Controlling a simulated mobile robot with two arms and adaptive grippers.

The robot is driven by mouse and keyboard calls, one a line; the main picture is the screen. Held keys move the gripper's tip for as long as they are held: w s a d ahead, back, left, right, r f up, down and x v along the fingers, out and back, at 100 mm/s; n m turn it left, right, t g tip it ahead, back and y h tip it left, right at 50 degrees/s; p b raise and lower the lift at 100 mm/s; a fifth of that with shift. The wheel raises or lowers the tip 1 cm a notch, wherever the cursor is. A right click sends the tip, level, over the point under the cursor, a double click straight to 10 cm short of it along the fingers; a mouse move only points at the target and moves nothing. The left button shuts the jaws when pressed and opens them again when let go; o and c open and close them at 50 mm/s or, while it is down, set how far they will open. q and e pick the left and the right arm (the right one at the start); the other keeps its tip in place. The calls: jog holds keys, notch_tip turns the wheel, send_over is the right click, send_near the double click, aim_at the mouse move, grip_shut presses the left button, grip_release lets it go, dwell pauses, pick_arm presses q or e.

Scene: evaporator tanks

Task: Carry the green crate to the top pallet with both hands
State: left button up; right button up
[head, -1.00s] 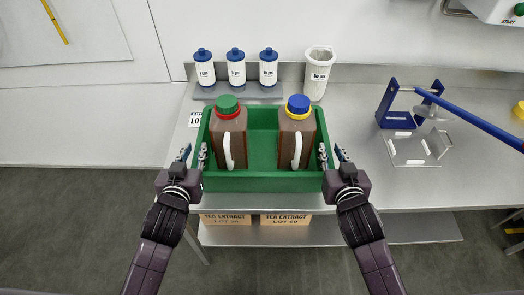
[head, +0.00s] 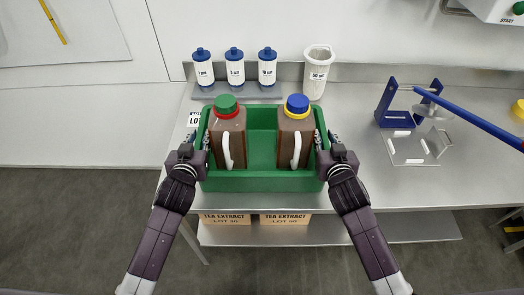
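The green crate (head: 262,181) sits on the steel bench near its front edge. It holds two brown jugs with white handles: one with a green cap and red collar (head: 228,133), one with a blue cap and yellow collar (head: 296,133). My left gripper (head: 199,143) is at the crate's left wall and my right gripper (head: 325,143) is at its right wall. The fingers are small and partly hidden by my wrists and the crate walls, so I cannot tell whether they grip the walls. No pallet shows in this view.
Three blue-capped white filter cartridges (head: 235,68) stand on a rack behind the crate, beside a white mesh filter bag (head: 318,75). A blue-handled device (head: 415,110) stands to the right. Cardboard boxes (head: 285,219) sit on the shelf below.

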pick_arm(q)
jog(key=shift+c, duration=0.5)
pick_arm(e)
jog(key=shift+c, duration=0.5)
pick_arm(q)
grip_shut()
pick_arm(e)
grip_shut()
